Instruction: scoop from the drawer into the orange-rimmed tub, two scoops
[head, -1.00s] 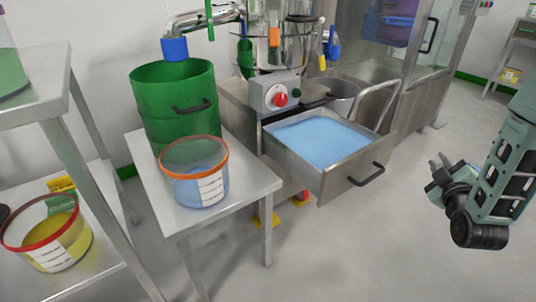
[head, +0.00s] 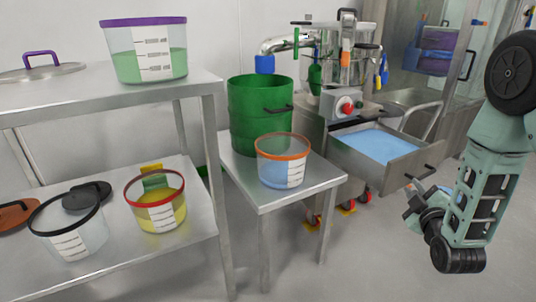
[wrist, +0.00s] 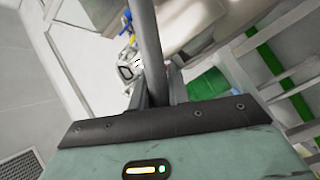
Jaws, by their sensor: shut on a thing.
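The orange-rimmed tub (head: 272,172) stands upright on a small steel bench, a clear tub with a white label and blue material inside. The drawer (head: 408,170) is pulled out from under the steel machine and holds light blue powder (head: 378,146). My gripper (head: 414,190) is in front of the drawer, to the right of the tub and apart from it. In the wrist view my gripper (wrist: 153,98) is shut on a grey rod-like handle (wrist: 147,38), seemingly the scoop's. The scoop's bowl is not clearly visible, so its load cannot be told.
A green drum (head: 258,115) stands behind the tub on the bench (head: 262,195). A steel shelf (head: 190,85) at left carries a purple-rimmed tub (head: 170,62), with a red-rimmed tub (head: 155,217) and a black-rimmed tub (head: 92,238) below. Open floor lies in front of the drawer.

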